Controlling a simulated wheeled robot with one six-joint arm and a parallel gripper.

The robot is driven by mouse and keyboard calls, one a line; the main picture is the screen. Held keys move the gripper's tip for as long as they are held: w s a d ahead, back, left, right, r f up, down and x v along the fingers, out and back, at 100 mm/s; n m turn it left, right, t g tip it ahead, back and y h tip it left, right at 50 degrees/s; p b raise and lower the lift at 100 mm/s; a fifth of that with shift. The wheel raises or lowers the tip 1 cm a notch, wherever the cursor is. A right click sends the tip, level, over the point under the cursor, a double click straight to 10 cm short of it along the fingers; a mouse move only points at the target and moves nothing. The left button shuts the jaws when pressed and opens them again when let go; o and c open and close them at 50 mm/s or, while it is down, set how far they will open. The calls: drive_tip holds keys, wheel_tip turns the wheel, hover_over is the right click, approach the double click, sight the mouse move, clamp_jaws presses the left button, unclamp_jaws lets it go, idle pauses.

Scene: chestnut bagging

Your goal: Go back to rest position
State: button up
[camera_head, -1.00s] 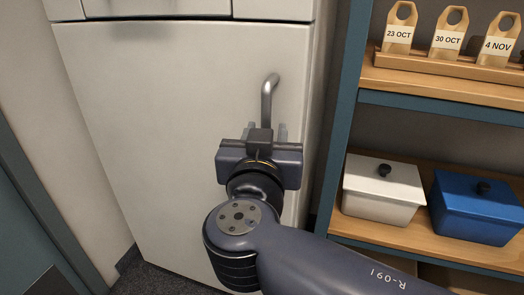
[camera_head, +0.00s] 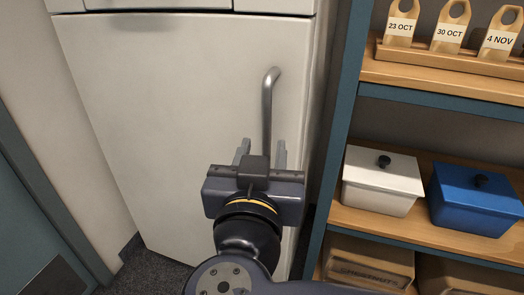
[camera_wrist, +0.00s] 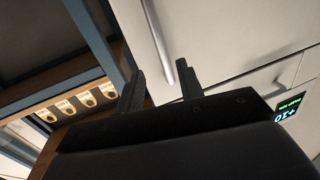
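My gripper (camera_head: 263,150) is in front of the white cabinet door (camera_head: 170,130), below and near its vertical metal handle (camera_head: 268,100). In the wrist view my gripper (camera_wrist: 158,80) is open, and the handle (camera_wrist: 170,65) passes beyond the gap between the fingers. The handle looks apart from the fingers, but the exact distance is hard to tell. The door looks shut.
A cardboard box (camera_head: 365,270) is below. A green display (camera_wrist: 287,110) shows in the wrist view.

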sight(268, 122)
drive_tip(key=shift+w, duration=0.15)
drive_tip(key=shift+w+d+b, duration=0.2)
drive_tip(key=shift+w+b, duration=0.15)
drive_tip(key=shift+w, duration=1.4)
drive_tip(key=shift+w+d+b, duration=0.15)
drive_tip(key=shift+w+b, duration=0.15)
drive_tip(key=shift+w, duration=1.4)
drive_tip(key=shift+w+d+b, duration=0.2)
drive_tip(key=shift+w+b, duration=0.15)
drive_tip(key=shift+w, duration=1.4)
